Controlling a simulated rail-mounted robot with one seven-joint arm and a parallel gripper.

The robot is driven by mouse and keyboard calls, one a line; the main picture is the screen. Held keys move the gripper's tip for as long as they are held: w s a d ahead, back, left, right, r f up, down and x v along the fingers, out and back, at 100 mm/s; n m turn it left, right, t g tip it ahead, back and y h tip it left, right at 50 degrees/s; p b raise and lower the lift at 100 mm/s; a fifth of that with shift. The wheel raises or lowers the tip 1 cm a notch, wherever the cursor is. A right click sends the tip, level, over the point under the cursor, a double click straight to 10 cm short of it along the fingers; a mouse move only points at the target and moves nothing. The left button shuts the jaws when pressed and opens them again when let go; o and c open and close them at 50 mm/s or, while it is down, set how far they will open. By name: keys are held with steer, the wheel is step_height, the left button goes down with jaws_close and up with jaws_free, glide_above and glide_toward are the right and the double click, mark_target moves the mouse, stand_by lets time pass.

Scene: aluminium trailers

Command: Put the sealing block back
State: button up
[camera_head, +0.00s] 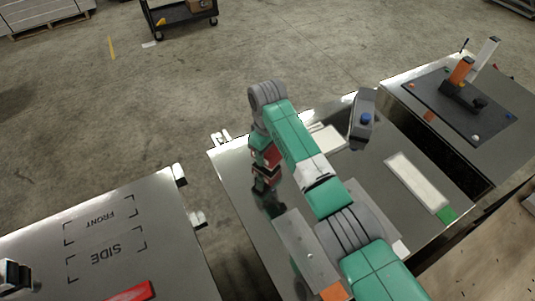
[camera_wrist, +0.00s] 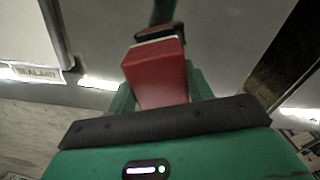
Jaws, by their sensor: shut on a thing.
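My gripper (camera_head: 267,163) reaches down over the left part of the middle trailer top (camera_head: 238,170). It is shut on a red block (camera_head: 273,155), which I take to be the sealing block. In the wrist view the red block (camera_wrist: 155,72) sits between the green fingers of my gripper (camera_wrist: 158,92), with a pale band and a dark part at its far end. Below the block in the head view is a dark shape on the shiny top, perhaps its reflection. I cannot tell whether the block touches the surface.
The middle trailer carries a grey device with a blue knob (camera_head: 363,118), a white strip with a green end (camera_head: 418,183) and a grey plate with an orange end (camera_head: 305,250). A black board (camera_head: 435,92) with an orange-handled clamp is right. The left trailer (camera_head: 165,215) has FRONT and SIDE markings.

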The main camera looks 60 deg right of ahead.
steer(key=shift+f, duration=0.8)
steer(key=shift+f, duration=0.1)
steer(key=o, duration=0.9)
step_height(320, 180, up, 12)
steer(key=shift+r+b, duration=0.1)
steer(key=shift+b, duration=0.4)
